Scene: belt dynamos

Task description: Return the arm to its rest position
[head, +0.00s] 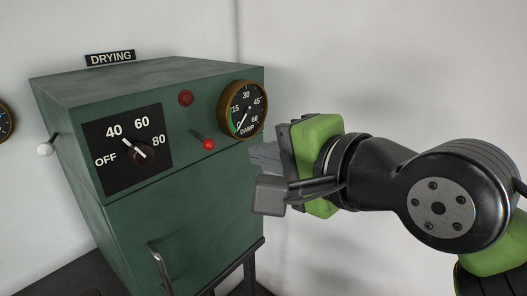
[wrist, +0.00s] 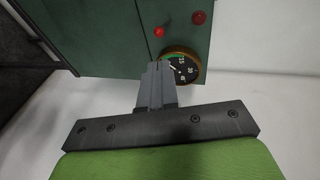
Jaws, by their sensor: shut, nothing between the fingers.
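My gripper (head: 258,175) is at the right of the green drying cabinet (head: 187,195) in the head view, close to its right edge and below the round gauge. It is shut and empty. My arm reaches in from the right of the picture. In the wrist view the shut fingers (wrist: 157,70) point toward the cabinet, and their tips overlap the lower left of the gauge (wrist: 182,72) in the picture. I cannot tell whether the fingers touch anything.
The cabinet front bears a dial knob (head: 143,152) pointing near 40, a red lamp (head: 186,98), a red-tipped lever (head: 204,141) and the damp gauge (head: 242,108). A door handle (head: 158,268) sticks out below. A white-knobbed lever (head: 46,149) is at left. Plain wall lies behind my arm.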

